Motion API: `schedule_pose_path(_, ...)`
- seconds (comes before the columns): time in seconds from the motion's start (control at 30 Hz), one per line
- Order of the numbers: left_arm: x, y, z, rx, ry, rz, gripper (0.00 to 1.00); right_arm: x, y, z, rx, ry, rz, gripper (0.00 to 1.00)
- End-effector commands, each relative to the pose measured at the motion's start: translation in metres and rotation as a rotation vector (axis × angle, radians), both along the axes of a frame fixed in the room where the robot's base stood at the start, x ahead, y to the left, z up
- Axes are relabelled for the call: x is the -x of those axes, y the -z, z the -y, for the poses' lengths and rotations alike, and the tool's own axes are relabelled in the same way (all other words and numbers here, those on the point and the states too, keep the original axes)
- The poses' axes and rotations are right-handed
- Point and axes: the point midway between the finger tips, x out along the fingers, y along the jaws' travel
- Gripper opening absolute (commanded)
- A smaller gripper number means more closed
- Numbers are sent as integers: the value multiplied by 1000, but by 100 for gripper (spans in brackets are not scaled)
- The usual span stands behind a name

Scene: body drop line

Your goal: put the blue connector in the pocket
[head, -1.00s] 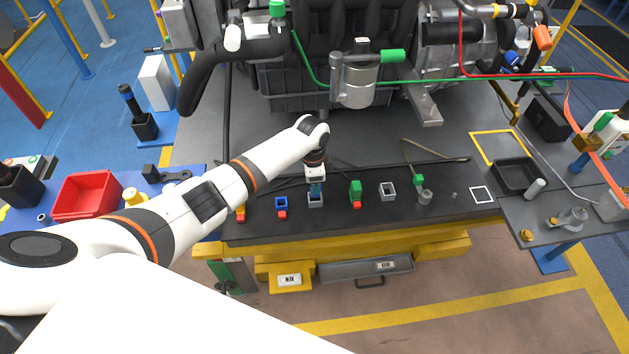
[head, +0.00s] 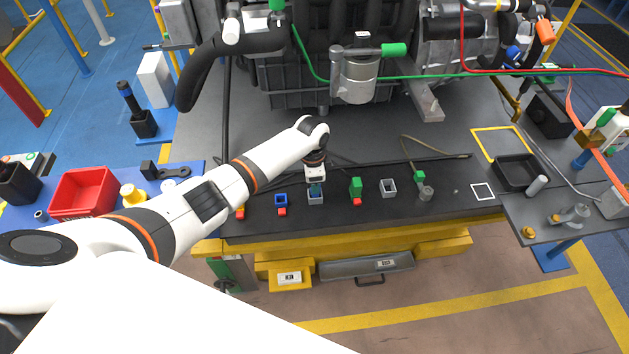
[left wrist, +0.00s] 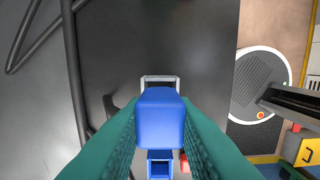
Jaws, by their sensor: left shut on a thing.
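My left gripper (head: 316,188) is shut on the blue connector (left wrist: 160,118), which sits between the teal fingers in the left wrist view. The fingers point down at a grey square pocket (head: 316,199) on the dark bench. In the left wrist view the far rim of this pocket (left wrist: 160,78) shows just beyond the connector. The connector and fingers hide the rest of it, so I cannot tell whether the connector's lower end is inside or above. In the head view the connector is hidden. My right gripper is not in view.
A blue pocket (head: 281,200) with a red tab stands left of the grey one; it also shows in the left wrist view (left wrist: 160,168). A green connector (head: 355,185) and an empty grey pocket (head: 388,187) stand to the right. An engine (head: 320,60) fills the back.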

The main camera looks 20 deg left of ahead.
Motion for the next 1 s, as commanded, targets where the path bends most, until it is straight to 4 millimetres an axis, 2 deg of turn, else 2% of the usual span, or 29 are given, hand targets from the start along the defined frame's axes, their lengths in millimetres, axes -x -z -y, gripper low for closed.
schedule_pose_path(0.6, 0, 10, 0, 0, 0, 0, 0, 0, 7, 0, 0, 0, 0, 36)
schedule_pose_path(0.63, 0, 10, 0, 0, 0, 0, 27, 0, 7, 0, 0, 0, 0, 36)
schedule_pose_path(0.77, 0, 9, 0, 0, 0, 0, 48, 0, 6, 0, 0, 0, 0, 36)
schedule_pose_path(1.0, 0, 9, 0, 0, 0, 0, 49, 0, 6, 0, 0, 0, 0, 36)
